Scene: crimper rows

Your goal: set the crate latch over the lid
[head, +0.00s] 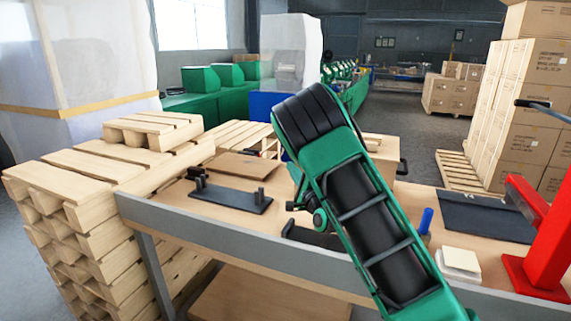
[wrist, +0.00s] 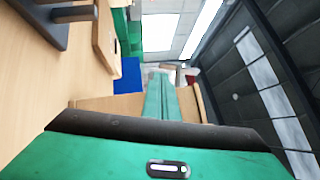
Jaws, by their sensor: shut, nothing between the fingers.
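A tan box (head: 381,150), which looks like the crate, stands on the workbench behind my arm, which covers much of it. A small dark fitting (head: 402,167) shows at its right side; I cannot tell whether it is the latch. The lid's state is not clear. In the wrist view a tan box-like surface (wrist: 110,107) lies beyond my gripper, partly covered by it. My gripper (wrist: 160,76) shows there as narrow pale green fingers, shut and empty. Whether they touch the box is unclear. In the head view my arm hides the fingertips.
The workbench (head: 215,232) holds a dark plate with posts (head: 230,196) at left. At right are a dark mat (head: 485,215), a blue upright item (head: 426,221), a pale note block (head: 459,261) and a red stand (head: 545,240). Stacked pallets (head: 85,200) stand left.

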